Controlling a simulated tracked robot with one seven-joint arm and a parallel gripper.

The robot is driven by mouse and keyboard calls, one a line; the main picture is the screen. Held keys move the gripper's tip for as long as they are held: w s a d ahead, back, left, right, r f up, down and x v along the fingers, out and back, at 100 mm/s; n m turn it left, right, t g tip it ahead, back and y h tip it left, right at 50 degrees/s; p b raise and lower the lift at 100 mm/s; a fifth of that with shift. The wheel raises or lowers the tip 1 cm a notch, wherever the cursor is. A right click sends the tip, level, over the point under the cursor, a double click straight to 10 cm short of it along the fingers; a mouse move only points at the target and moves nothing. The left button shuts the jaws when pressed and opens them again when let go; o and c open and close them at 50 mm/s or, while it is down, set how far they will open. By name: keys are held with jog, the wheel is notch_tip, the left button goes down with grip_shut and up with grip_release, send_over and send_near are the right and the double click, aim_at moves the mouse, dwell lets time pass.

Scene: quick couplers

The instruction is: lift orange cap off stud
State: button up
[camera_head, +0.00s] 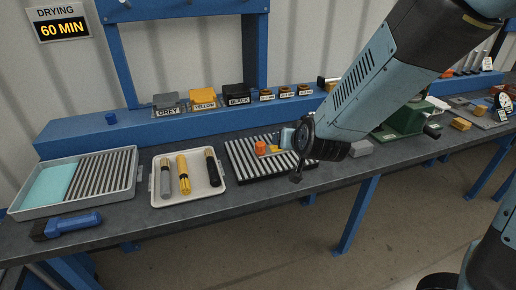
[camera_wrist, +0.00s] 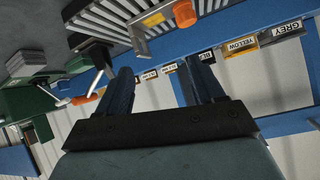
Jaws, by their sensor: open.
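The orange cap (camera_head: 261,147) sits at the left part of a dark ribbed rack (camera_head: 238,165) on the bench. In the wrist view the orange cap (camera_wrist: 184,13) is at the top edge, partly cut off, beyond my fingertips. Any stud under it is hidden. My gripper (camera_wrist: 158,68) is open, with two dark blue fingers apart and nothing between them. In the head view my arm reaches in from the upper right and its end is over the rack's right part, to the right of the cap. The fingers are not clear there.
Left of the rack, a white tray (camera_head: 156,198) holds grey, yellow and black cylinders. Further left is a larger ribbed tray (camera_head: 128,201). Behind is a blue shelf (camera_head: 75,139) with labelled blocks. A green device (camera_head: 405,120) stands to the right of the rack.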

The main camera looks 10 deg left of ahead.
jog(key=n+t, duration=0.1)
jog(key=t, duration=0.1)
send_near(260, 145)
jog(key=s+d, duration=0.1)
jog(key=x, duration=0.8)
jog(key=shift+a+r, duration=0.1)
jog(key=shift+a, duration=0.3)
jog(key=shift+x, duration=2.65)
jog(key=shift+w+d+r, duration=0.1)
jog(key=shift+d+r, duration=0.05)
jog(key=c, duration=1)
